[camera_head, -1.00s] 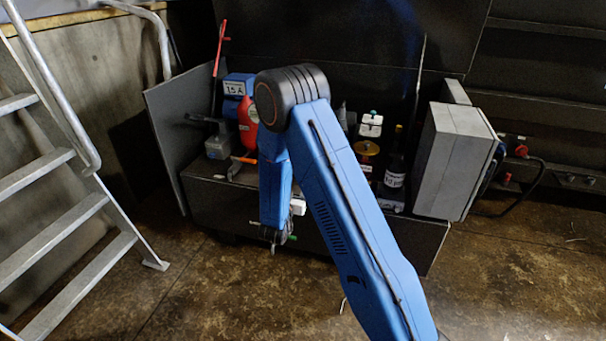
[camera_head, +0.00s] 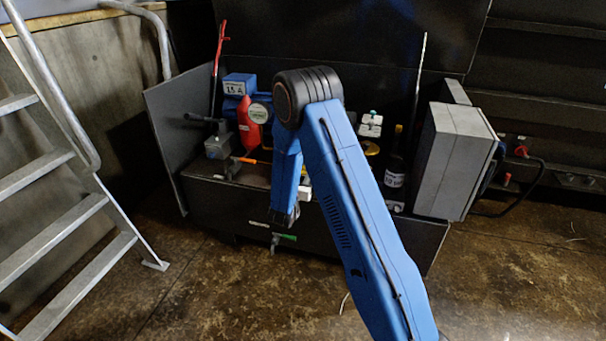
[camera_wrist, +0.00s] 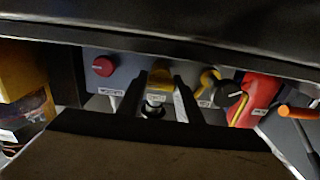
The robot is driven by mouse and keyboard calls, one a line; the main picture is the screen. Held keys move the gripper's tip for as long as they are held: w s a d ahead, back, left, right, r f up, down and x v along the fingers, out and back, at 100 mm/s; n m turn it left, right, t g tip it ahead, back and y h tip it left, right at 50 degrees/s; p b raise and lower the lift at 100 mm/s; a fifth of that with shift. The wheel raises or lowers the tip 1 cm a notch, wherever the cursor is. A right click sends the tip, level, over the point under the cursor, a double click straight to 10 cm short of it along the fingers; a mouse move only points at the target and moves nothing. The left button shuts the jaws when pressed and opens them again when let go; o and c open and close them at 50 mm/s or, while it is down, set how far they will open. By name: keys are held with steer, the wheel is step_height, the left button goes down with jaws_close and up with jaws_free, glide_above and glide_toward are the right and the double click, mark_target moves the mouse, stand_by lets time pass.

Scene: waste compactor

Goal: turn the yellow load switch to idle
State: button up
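In the wrist view, a yellow part (camera_wrist: 160,80) sits on a grey panel (camera_wrist: 130,70), above a small white label and a round metal piece. A second yellow part (camera_wrist: 207,84) with a black knob is to its right. The labels are too blurred to tell which is the load switch. My gripper (camera_wrist: 160,92) has its two dark fingers apart, with the first yellow part seen between them; I cannot tell whether they touch it. In the head view my gripper (camera_head: 284,214) points down at the front of the dark bench, and my arm hides the panel.
A red button (camera_wrist: 103,66) is left of the fingers. A red item (camera_wrist: 257,97) and an orange handle (camera_wrist: 298,112) are at right. In the head view, a dark bottle (camera_head: 395,170) and a grey box (camera_head: 455,160) stand right; a metal ladder (camera_head: 60,190) is left.

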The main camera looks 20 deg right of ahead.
steer(key=c, duration=0.4)
steer(key=n, duration=0.4)
steer(key=shift+a+n, duration=0.1)
steer(key=shift+n, duration=0.2)
steer(key=n, duration=0.3)
steer(key=shift+f+n, duration=0.1)
steer(key=shift+n, duration=0.2)
steer(key=n, duration=0.5)
steer(key=shift+w+a+f, duration=0.1)
steer(key=shift+f+n, duration=0.1)
steer(key=shift+n, duration=2.3)
